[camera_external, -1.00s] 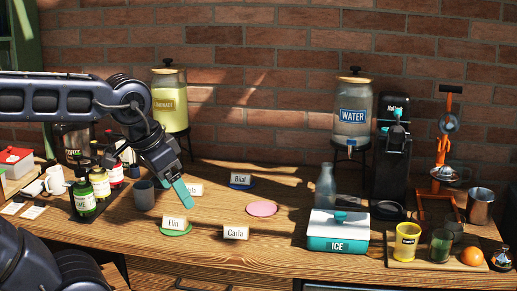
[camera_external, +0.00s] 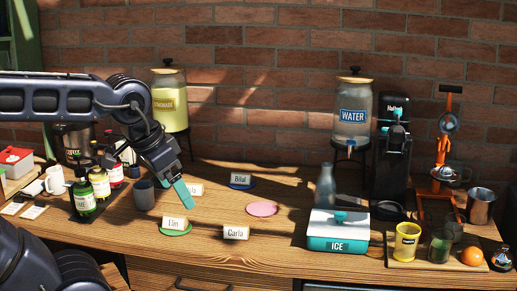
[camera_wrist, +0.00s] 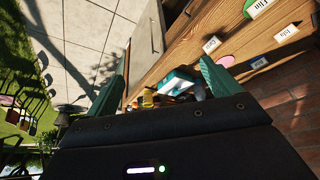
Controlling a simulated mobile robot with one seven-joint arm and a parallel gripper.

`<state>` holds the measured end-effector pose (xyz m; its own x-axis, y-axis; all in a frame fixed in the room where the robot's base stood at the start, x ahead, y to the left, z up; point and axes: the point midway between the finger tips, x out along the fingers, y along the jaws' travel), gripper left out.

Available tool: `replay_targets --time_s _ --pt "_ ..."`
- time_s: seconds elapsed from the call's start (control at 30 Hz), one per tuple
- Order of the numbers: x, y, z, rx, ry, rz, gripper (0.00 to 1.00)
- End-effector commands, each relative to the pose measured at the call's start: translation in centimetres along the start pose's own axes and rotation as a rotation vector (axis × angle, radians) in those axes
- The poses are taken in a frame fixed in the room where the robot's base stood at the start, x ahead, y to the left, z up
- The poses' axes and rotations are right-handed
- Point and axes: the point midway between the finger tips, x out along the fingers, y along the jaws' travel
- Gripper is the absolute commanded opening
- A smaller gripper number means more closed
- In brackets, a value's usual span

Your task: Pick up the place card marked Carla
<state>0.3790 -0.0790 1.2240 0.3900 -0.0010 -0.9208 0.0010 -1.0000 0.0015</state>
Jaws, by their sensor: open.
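The place card marked Carla (camera_external: 236,233) is a small white card near the table's front edge, with no coaster under it. In the wrist view a small card (camera_wrist: 211,45) near the counter edge looks like it, but its writing is hard to read. My gripper (camera_external: 184,194) is open and empty, above the table, up and left of the Carla card and apart from it. In the external view only one teal finger shows clearly. In the wrist view both teal fingers stand wide apart.
A third card (camera_external: 195,189) is partly hidden by my finger. A pink coaster (camera_external: 262,209) and ice box (camera_external: 338,231) lie right.

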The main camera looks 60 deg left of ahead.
Motion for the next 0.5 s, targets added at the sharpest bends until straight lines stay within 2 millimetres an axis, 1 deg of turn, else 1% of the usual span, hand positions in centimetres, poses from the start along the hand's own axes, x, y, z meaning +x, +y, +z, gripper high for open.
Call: replay_targets --time_s 0.17,0.37,0.5 --pt "0.4 -0.4 -1.0 -0.031 -0.016 -0.003 0.89" --pt "2.2 -1.9 -4.2 -0.14 -0.067 -0.012 0.89" --pt "3.9 -3.2 -6.6 -0.225 -0.107 -0.022 0.89"
